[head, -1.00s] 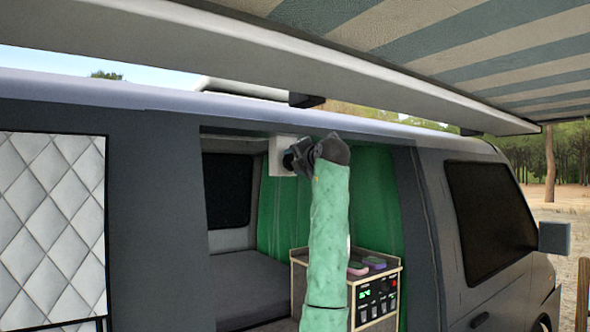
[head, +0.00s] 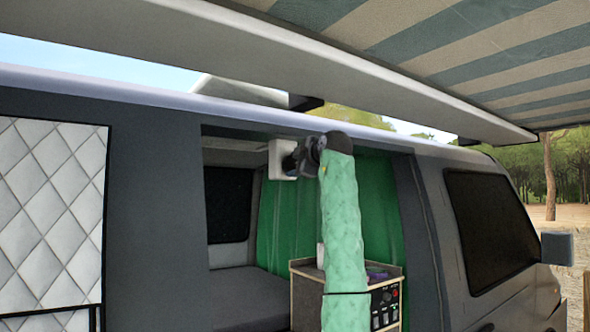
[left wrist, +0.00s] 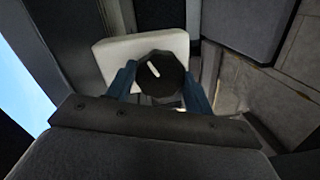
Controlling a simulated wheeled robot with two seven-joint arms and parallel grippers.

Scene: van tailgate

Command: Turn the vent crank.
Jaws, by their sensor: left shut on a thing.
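The vent crank shows in the left wrist view as a dark round knob (left wrist: 160,77) with a white mark pointing up-left. It sits on a white housing (left wrist: 113,56), which in the head view (head: 277,163) hangs at the top of the van's open side doorway. My left gripper (head: 296,160) reaches up to it, and its blue fingers (left wrist: 160,85) are shut on the knob from both sides. The arm hides part of the doorway. On the roof, a pale vent lid (head: 238,90) stands tilted up. My right gripper is not in view.
A striped awning (head: 490,75) with a long pale case (head: 300,62) hangs above. Inside the van are a green curtain (head: 290,215), a dark bed (head: 235,292) and a cabinet with a control panel (head: 385,305). The door opening's frame stands on both sides of my arm.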

